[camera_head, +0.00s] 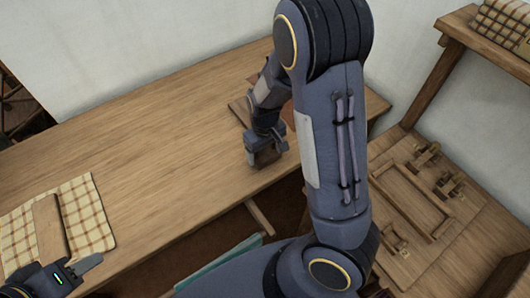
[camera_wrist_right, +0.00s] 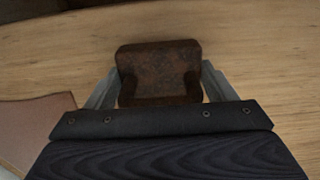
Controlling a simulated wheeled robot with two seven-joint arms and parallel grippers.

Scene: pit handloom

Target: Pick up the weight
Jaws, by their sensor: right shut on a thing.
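The weight (camera_wrist_right: 158,70) is a dark, rusty brown block. In the right wrist view it sits between the two fingers of my right gripper (camera_wrist_right: 160,90), which is shut on it. In the head view the weight (camera_head: 264,158) is a small dark shape at the tips of my right gripper (camera_head: 266,150), over the table's front right part. I cannot tell whether it touches the tabletop. My left gripper (camera_head: 80,268) is at the lower left, by the table's front edge near a checked cloth; its jaw state is unclear.
The wooden table (camera_head: 150,140) has wide bare room in its middle. A checked cloth (camera_head: 90,205) with a wooden piece (camera_head: 49,228) on it lies at the left. A brown board (camera_wrist_right: 35,130) lies beside my right gripper. A wooden stand (camera_head: 405,205) with small fittings is at the right.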

